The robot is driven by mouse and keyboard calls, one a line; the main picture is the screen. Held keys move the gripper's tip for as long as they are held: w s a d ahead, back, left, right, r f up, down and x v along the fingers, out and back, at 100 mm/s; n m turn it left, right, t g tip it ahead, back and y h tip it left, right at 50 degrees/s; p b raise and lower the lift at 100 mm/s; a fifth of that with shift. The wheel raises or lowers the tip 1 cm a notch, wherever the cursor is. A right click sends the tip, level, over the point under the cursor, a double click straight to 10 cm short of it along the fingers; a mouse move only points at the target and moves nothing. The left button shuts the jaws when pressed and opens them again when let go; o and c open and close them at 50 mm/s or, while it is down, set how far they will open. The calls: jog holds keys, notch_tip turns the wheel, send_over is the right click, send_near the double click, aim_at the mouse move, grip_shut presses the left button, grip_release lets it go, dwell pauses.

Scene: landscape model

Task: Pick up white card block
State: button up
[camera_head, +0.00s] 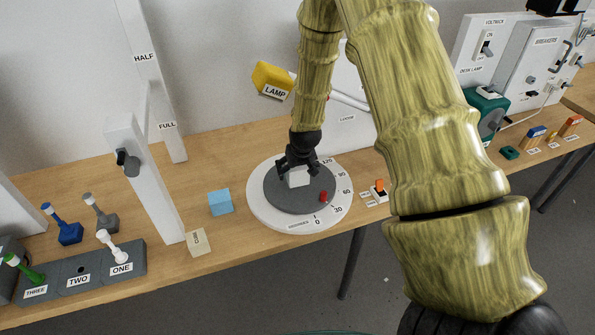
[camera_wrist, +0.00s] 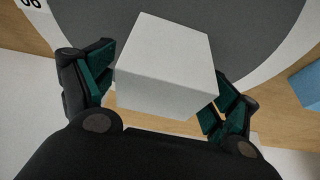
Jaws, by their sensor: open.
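The white card block (camera_head: 299,178) stands on the grey centre of a round dial turntable. In the wrist view the white block (camera_wrist: 164,62) fills the space between the fingers, its top and one side showing. My gripper (camera_head: 297,165) is open, reaching down from above with its fingers around the block. In the wrist view my gripper (camera_wrist: 165,95) has one green-padded finger at each side of the block. The left finger looks very near the block; whether it touches I cannot tell. The block's far lower part is hidden.
The dial turntable (camera_head: 257,207) has a white degree ring and a red knob (camera_head: 323,197). A light blue cube (camera_head: 221,202) and a cream block (camera_head: 198,242) lie to its left. A yellow lamp (camera_head: 272,78) hangs behind. A small orange switch (camera_head: 379,188) is at right.

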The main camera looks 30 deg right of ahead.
jog(key=shift+w+d+f, duration=0.1)
jog(key=shift+w+f, duration=0.1)
jog(key=shift+f, duration=0.4)
jog(key=c, duration=0.8)
jog(key=shift+r, duration=0.15)
